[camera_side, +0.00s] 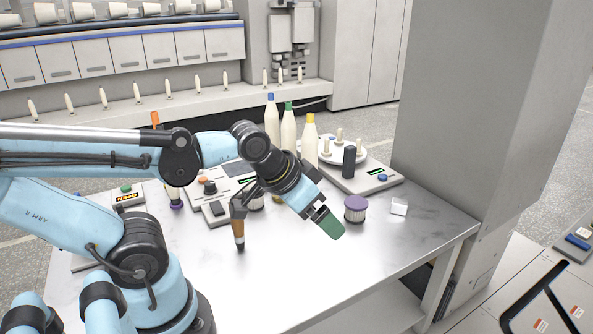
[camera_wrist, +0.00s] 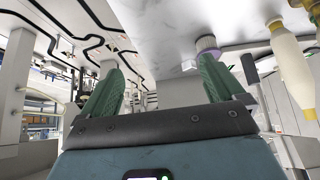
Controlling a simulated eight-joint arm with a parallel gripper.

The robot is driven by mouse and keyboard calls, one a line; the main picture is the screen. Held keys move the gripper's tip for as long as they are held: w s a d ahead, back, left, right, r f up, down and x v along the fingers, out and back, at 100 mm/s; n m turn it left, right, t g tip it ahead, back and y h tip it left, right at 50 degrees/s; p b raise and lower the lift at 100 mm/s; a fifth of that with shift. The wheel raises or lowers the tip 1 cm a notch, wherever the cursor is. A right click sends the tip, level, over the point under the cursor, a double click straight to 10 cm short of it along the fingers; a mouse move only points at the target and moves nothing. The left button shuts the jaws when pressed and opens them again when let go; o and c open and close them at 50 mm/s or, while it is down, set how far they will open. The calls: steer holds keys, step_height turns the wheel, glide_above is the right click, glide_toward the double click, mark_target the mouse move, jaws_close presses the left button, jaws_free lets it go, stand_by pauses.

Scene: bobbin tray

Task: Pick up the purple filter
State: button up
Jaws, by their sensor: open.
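The purple filter (camera_side: 355,203) stands upright on the metal table, with a purple top and a pale ribbed side. My gripper (camera_side: 331,227) has green fingers and is to the left of the filter and slightly nearer the camera, apart from it in the side view. In the wrist view my gripper (camera_wrist: 160,62) has its two fingers spread with nothing between them. There the filter (camera_wrist: 207,43) shows just beyond the tip of the right finger, which hides part of it.
A small clear-white block (camera_side: 399,207) lies right of the filter. Behind stand a dark upright block (camera_side: 349,162) on a grey device, and bottle-shaped cones with blue, green (camera_side: 289,130) and yellow (camera_side: 310,140) tips. An orange-brown tool (camera_side: 238,225) stands left. The table's front is clear.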

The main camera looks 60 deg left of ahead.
steer(key=n+t+h, duration=0.2)
steer(key=n+h, duration=0.7)
steer(key=n, duration=1.8)
glide_toward(358, 204)
steer(key=shift+a+f, duration=0.2)
steer(key=shift+a, duration=0.15)
steer(key=shift+s+a+f+t, duration=0.1)
steer(key=shift+a+f+t, duration=0.15)
steer(key=shift+a+t, duration=0.05)
steer(key=shift+n, duration=0.3)
steer(key=x, duration=1.2)
steer(key=shift+d+r, duration=0.1)
